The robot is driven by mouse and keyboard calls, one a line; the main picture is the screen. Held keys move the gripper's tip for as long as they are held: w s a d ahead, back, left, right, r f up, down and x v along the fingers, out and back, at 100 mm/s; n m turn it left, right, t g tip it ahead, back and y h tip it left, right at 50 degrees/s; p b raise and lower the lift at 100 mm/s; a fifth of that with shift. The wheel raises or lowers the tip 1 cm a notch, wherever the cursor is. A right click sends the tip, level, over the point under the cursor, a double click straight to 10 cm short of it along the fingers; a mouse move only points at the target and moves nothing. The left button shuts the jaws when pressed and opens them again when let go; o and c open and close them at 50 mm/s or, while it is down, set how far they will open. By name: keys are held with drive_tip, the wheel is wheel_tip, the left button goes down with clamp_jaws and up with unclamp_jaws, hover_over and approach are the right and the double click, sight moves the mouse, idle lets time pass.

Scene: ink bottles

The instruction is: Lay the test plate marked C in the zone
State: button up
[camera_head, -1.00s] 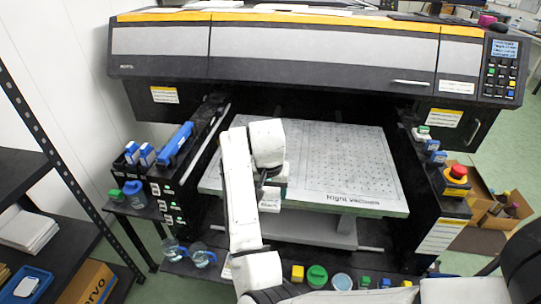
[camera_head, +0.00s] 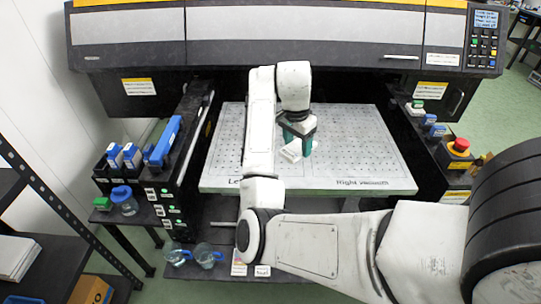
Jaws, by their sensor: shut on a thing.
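My gripper (camera_head: 297,150) is over the middle of the printer's perforated bed, near its front half, pointing down. Its green fingers are shut on a small white plate (camera_head: 291,152), which looks tilted and low over the bed. I cannot tell whether the plate touches the bed, and no letter on it is readable. No marked zone is clear to me; my arm covers part of the bed.
The large printer body (camera_head: 270,40) overhangs the bed's rear. Blue-capped bottles (camera_head: 131,153) stand at left, with a blue-handled tool (camera_head: 163,142) beside them. Glass jugs (camera_head: 206,255) stand at the lower front. A red emergency button (camera_head: 459,145) is at right. The bed's right side is clear.

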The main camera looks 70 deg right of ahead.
drive_tip(key=w+d+f, duration=0.1)
drive_tip(key=w+f, duration=0.1)
drive_tip(key=w+d+f+b, duration=0.1)
drive_tip(key=w+f, duration=0.1)
drive_tip(key=w, duration=0.1)
drive_tip(key=w+d+f+b, duration=0.1)
drive_tip(key=w+f, duration=0.1)
drive_tip(key=w, duration=0.1)
drive_tip(key=shift+f, duration=0.3)
drive_tip(key=shift+w+d+f, duration=0.15)
drive_tip(key=shift+w+f, duration=0.15)
drive_tip(key=shift+f, duration=0.1)
drive_tip(key=shift+w+f+p, duration=0.15)
drive_tip(key=shift+f+p, duration=0.05)
drive_tip(key=shift+f, duration=0.75)
drive_tip(key=shift+w+f+p, duration=0.1)
drive_tip(key=shift+f+p, duration=0.05)
drive_tip(key=shift+f, duration=0.75)
drive_tip(key=shift+f, duration=0.1)
drive_tip(key=o, duration=1.1)
drive_tip(key=r, duration=0.4)
drive_tip(key=a+r, duration=0.1)
drive_tip(key=r, duration=0.7)
drive_tip(key=shift+w+a+b, duration=0.3)
drive_tip(key=shift+w+b, duration=0.05)
